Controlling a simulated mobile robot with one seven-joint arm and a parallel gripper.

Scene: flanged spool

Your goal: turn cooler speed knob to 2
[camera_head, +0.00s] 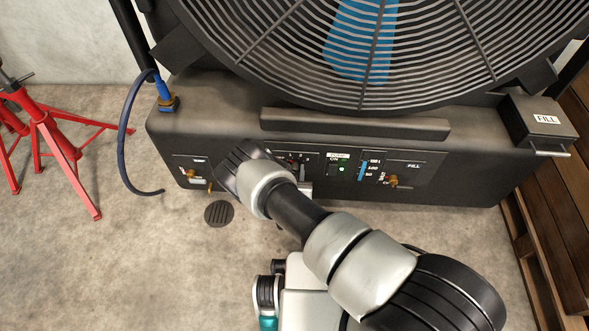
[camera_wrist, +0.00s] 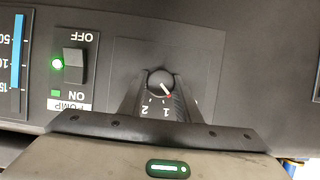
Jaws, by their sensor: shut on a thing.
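The cooler (camera_head: 470,185) is a large dark unit with a round fan grille, and its control panel runs along its lower front. The mark points down and right, near the 1 and away from the 2 further left. My gripper (camera_wrist: 160,97) is shut on the knob, one dark finger on each side. The fingers cover parts of the dial. In the head view my arm crosses the panel and mostly hides the knob and gripper.
Beside the dial is the pump switch (camera_wrist: 75,66) with a lit green light. Brass valves (camera_head: 393,181) stick out at the panel's right and left. A blue hose (camera_head: 123,130), a red stand (camera_head: 55,150) and wooden pallets (camera_head: 562,190) flank the cooler.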

